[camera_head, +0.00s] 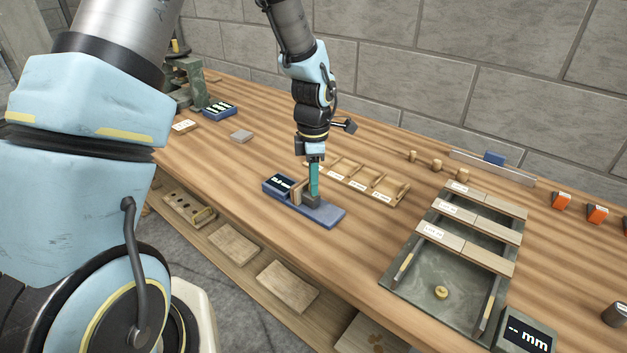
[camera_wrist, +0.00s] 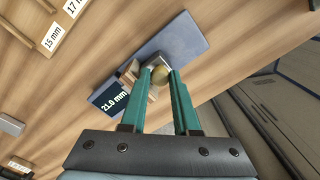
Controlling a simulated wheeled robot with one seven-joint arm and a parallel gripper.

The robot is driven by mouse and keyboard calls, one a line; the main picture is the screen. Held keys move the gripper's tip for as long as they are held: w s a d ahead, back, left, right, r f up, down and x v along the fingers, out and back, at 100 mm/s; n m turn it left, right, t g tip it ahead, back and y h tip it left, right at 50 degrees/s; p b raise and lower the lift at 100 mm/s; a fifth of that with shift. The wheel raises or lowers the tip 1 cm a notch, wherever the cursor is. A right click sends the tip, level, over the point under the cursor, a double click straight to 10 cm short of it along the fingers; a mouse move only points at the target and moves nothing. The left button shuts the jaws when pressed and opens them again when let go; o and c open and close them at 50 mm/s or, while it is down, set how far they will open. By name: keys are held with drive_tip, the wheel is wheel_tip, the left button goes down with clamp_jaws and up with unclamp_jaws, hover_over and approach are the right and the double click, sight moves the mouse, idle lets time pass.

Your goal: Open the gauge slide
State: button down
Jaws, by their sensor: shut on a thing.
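The gauge is a blue plate (camera_head: 326,216) with a dark display (camera_head: 281,181) at its left end, lying on the bench. A dark sliding jaw (camera_head: 311,201) stands on the plate beside a light wooden piece (camera_head: 297,192). The gauge also shows in the wrist view (camera_wrist: 184,36), where its display (camera_wrist: 113,104) reads 21.0 mm. My gripper (camera_head: 313,190) points down at the slide. The fingers partly hide the knob and slide.
A wooden rack with labelled compartments (camera_head: 383,182) lies just behind the gauge. A green tray with crossing slats (camera_head: 400,276) and an mm display (camera_head: 527,337) are at the right. A small block (camera_head: 241,136) lies left. The bench front before the gauge is clear.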

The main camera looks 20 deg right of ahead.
idle(0.3)
drive_tip(key=shift+s+d+f+b, duration=0.1)
drive_tip(key=shift+s+d+b, duration=0.45)
drive_tip(key=shift+s, duration=0.25)
drive_tip(key=shift+s+d, duration=0.15)
drive_tip(key=shift+s, duration=0.3)
drive_tip(key=c, duration=0.9)
unclamp_jaws()
drive_tip(key=shift+s, duration=0.15)
drive_tip(key=shift+r, duration=0.2)
drive_tip(key=shift+r, duration=0.3)
wheel_tip(320, 180, up, 10)
drive_tip(key=b, duration=0.3)
